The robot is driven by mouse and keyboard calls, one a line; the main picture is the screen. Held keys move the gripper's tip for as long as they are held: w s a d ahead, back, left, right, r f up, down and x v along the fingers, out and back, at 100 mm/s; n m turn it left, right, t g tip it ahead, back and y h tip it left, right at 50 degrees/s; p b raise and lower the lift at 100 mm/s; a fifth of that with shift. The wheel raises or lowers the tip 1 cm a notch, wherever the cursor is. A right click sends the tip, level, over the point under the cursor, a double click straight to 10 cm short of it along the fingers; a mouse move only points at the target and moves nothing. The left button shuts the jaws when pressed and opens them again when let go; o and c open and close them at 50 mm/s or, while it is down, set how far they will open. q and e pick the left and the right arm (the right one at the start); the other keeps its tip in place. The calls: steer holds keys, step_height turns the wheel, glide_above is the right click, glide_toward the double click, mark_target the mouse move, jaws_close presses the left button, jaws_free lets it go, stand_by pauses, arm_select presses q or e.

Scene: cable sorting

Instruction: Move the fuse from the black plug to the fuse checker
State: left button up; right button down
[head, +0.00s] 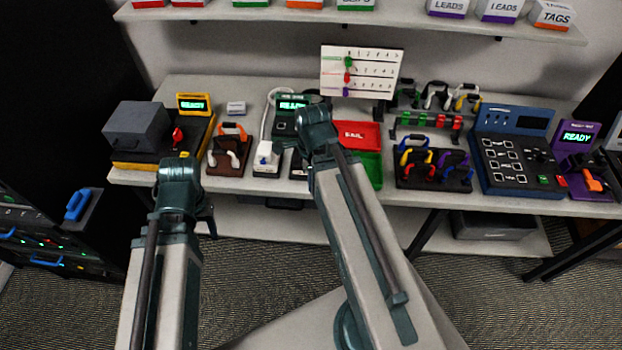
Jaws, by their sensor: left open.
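My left gripper (206,222) hangs at the end of the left arm, in front of the table's front edge; it is small and dark, open, with nothing seen in it. My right gripper (285,147) is over the table, beside a white plug (265,155); its fingers are too small and covered to read. A dark block (298,168) beside the white plug is mostly hidden by my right wrist, and I cannot tell whether it is the black plug. A green-framed device (287,122) behind has a lit display; I cannot tell whether it is the fuse checker. No fuse can be made out.
A red FAIL tray (357,135) and a green tray (371,170) lie right of my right wrist. A yellow READY unit (194,104) and a purple READY unit (577,137) stand at the sides. A blue panel (517,185) and a cable rack (432,184) crowd the right half.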

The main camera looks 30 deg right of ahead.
steer(key=shift+r+p, duration=1.15)
steer(key=shift+r, duration=0.2)
arm_select(q)
step_height(320, 180, up, 3)
steer(key=shift+f, duration=0.2)
steer(key=shift+f, duration=0.15)
arm_select(e)
steer(key=shift+f, duration=0.2)
